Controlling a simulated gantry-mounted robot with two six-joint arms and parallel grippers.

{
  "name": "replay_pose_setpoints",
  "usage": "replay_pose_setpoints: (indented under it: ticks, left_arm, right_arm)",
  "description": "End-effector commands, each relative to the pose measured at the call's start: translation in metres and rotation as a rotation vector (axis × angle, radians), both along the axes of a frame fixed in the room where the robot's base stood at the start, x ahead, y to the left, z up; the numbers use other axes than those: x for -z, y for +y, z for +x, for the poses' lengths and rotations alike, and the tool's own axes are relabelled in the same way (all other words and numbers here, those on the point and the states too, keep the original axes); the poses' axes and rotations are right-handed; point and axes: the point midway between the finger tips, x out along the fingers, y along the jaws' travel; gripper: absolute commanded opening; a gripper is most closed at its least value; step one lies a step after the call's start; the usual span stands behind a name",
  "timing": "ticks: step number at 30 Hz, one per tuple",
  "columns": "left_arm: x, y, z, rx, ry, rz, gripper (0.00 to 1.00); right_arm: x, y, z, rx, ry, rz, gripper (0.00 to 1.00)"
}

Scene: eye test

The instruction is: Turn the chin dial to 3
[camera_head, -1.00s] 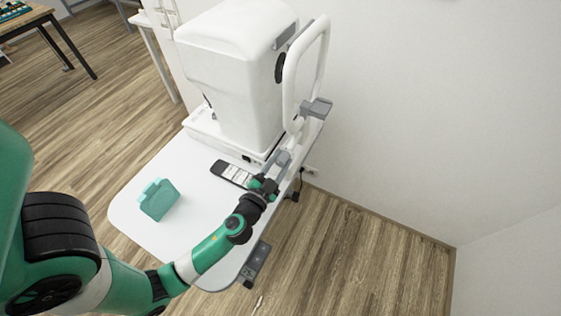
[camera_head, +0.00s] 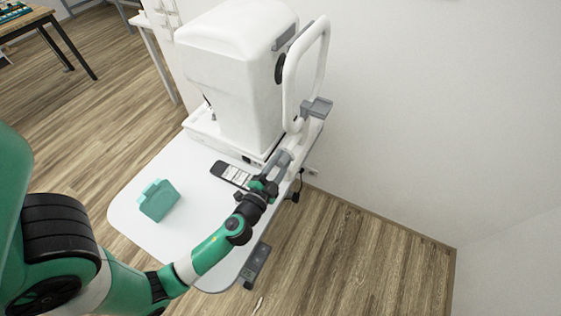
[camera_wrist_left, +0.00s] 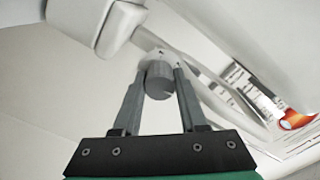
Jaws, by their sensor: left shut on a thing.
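The white eye-test machine (camera_head: 240,70) stands on a white table, with a white headrest frame (camera_head: 322,60) on its right side. The chin dial is a grey round knob (camera_wrist_left: 158,82) below that frame, seen in the left wrist view. My left gripper (camera_head: 284,158) reaches it from the front. In the wrist view the two grey fingers of the left gripper (camera_wrist_left: 159,74) are closed around the knob, one on each side. In the head view the fingers hide the knob. No number on the dial can be read. My right gripper is in neither view.
A phone-like device (camera_head: 231,174) lies on the white table (camera_head: 150,228), left of my gripper. A teal box (camera_head: 158,200) stands farther left. A dark control panel (camera_head: 254,266) is at the table's front right edge. The wall is close on the right.

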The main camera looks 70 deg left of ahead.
Motion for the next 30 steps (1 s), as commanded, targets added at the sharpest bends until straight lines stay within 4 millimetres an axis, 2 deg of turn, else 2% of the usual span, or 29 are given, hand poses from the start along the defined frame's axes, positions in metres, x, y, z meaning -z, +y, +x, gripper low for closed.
replay_pose_setpoints:
  ticks: [1,5,6,17,20,27,30]
  left_arm:
    - [-0.001,0.000,0.000,0.001,-0.002,0.001,0.45]
    - [-0.001,0.000,0.000,0.001,-0.002,0.001,0.69]
    - [-0.001,0.000,0.000,0.001,-0.002,0.001,0.72]
    - [0.001,-0.005,-0.004,0.002,-0.001,0.000,0.72]
    - [0.002,-0.016,-0.016,0.005,0.000,-0.002,0.72]
    - [0.004,-0.056,-0.061,0.010,0.003,-0.001,0.72]
    - [0.002,-0.067,-0.073,0.008,0.002,-0.001,0.72]
  right_arm:
    - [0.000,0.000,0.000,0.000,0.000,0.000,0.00]
    - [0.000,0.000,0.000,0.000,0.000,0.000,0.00]
    - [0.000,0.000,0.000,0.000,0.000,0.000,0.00]
    - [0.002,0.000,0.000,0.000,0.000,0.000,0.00]
    - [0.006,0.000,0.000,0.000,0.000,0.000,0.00]
    - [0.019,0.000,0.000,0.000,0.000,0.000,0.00]
    - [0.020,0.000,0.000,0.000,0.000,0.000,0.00]
